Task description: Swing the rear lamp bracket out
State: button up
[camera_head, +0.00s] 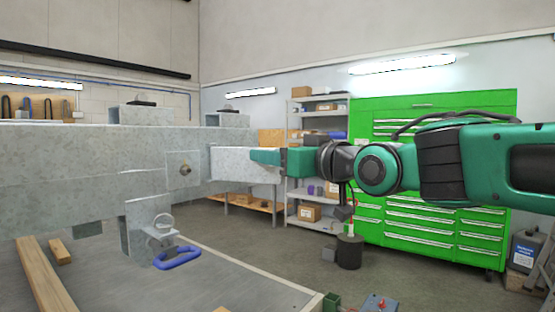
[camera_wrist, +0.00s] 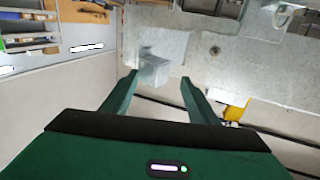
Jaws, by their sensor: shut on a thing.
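The rear lamp bracket (camera_head: 235,164) is a grey galvanised arm that sticks out to the right from the end of the trailer frame (camera_head: 80,165). My green gripper (camera_head: 264,157) is shut on its outer end, coming from the right. In the wrist view the bracket (camera_wrist: 153,72) lies between the two fingertips of my gripper (camera_wrist: 158,80). A square plate with a bolt (camera_head: 185,169) is on the frame just left of the bracket. The bracket's joint with the frame is not clearly seen.
Wooden beams (camera_head: 50,275) lie at the lower left. A shelf rack (camera_head: 310,190) and green drawer cabinets (camera_head: 430,215) stand behind.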

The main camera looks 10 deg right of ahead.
jog(key=s+a, duration=0.1)
jog(key=s, duration=0.7)
jog(key=shift+s, duration=0.25)
dwell(0.5)
jog(key=shift+a+f, duration=0.1)
jog(key=shift+s, duration=0.1)
dwell(0.3)
jog(key=v, duration=1)
jog(key=shift+s+d, duration=0.2)
jog(key=shift+d, duration=0.05)
jog(key=shift+f, duration=0.1)
